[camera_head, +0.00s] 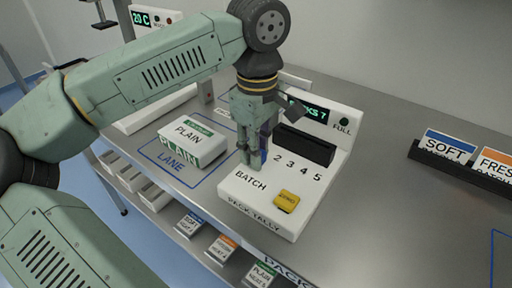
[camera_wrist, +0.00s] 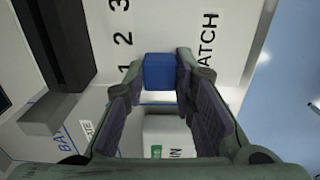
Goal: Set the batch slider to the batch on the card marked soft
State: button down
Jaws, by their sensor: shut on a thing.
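The white pack tally box (camera_head: 250,195) has a "BATCH" scale, with 2 to 5 readable in the head view. My gripper (camera_head: 254,158) reaches down at the scale's left end, shut on the blue slider knob (camera_head: 265,152). In the wrist view, the blue knob (camera_wrist: 160,72) sits between my fingertips (camera_wrist: 160,75), level with the number 1. The card marked "SOFT" (camera_head: 446,147) stands upright at the right, blue-banded; its lower line is partly hidden by the holder and I cannot read its batch.
A card marked "FRESH" (camera_head: 495,162) stands beside it in the dark holder (camera_head: 460,172). The tally box has a yellow button (camera_head: 287,200) and a display ending in "7" (camera_head: 310,108). A "PLAIN" pack (camera_head: 192,140) lies in the blue-outlined lane.

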aim_at(282, 175)
jog(key=s+d, duration=0.1)
jog(key=d, duration=0.1)
jog(key=s+d+b, duration=0.1)
jog(key=s+d, duration=0.1)
jog(key=shift+s+d, duration=0.2)
jog(key=shift+d, duration=0.15)
jog(key=c, duration=1.3)
grip_release()
notch_tip(282, 175, up, 12)
